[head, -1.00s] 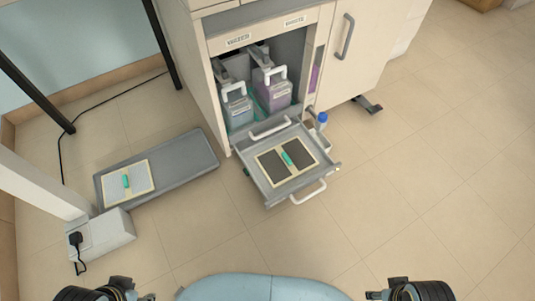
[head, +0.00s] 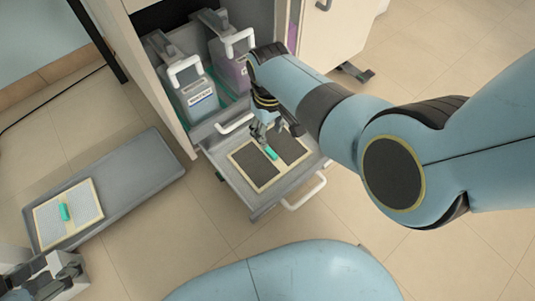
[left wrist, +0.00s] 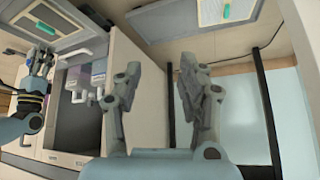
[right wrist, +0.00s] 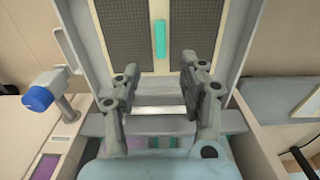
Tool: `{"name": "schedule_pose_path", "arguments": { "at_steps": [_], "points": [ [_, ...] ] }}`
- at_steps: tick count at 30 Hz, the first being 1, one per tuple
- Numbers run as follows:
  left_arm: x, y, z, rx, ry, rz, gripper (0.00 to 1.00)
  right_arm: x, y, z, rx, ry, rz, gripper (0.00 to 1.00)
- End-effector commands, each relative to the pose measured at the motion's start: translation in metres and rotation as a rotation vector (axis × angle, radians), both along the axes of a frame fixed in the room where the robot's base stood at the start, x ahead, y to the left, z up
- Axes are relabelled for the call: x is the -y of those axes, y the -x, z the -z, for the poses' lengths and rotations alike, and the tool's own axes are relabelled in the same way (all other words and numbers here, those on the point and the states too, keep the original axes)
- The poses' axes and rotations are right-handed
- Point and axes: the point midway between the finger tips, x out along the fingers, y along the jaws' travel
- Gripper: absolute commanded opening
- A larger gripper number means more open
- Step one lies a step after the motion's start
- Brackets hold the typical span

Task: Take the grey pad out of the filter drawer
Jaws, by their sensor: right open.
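The grey pad (head: 252,166) lies flat in the pulled-out filter drawer (head: 262,204). It has two dark mesh panels, a cream frame and a teal grip (head: 270,152) in the middle. My right gripper (head: 268,134) is above the pad, near the teal grip, and hides part of it. In the right wrist view its fingers (right wrist: 162,88) are spread and empty, with the teal grip (right wrist: 160,40) ahead of the gap. My left gripper (head: 48,278) is at the lower left. Its fingers are apart and empty in the left wrist view (left wrist: 158,85).
A pale pad (head: 50,225) with a teal grip lies on a grey floor tray (head: 130,180) at the left. White-handled containers (head: 200,97) stand in the cabinet behind the drawer. The drawer has a white front handle (head: 305,193).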

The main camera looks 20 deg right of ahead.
Motion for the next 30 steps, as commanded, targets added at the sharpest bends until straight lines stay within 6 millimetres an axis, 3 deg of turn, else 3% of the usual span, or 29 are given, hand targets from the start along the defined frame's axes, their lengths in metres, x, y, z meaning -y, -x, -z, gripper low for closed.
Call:
{"name": "schedule_pose_path", "arguments": {
  "at_steps": [1,5,16,22,30],
  "points": [
    [0.0,0.002,0.01,0.024,0.001,0.0,0.4,0.0,0.002,0.01,-0.005,0.001,0.0,0.42],
    [0.001,0.002,0.02,0.112,0.002,0.004,0.4,0.0,0.002,0.021,-0.005,0.001,0.0,0.42],
    [0.002,0.003,0.027,0.236,0.006,0.013,0.4,0.0,0.001,0.033,0.0,0.0,0.001,0.42],
    [0.004,0.014,0.037,0.342,0.01,0.023,0.4,0.0,0.004,0.049,-0.004,0.0,0.001,0.42],
    [0.011,-0.031,-0.013,0.668,0.016,0.058,0.4,0.0,0.006,0.066,-0.003,0.0,0.001,0.42]
  ]
}}
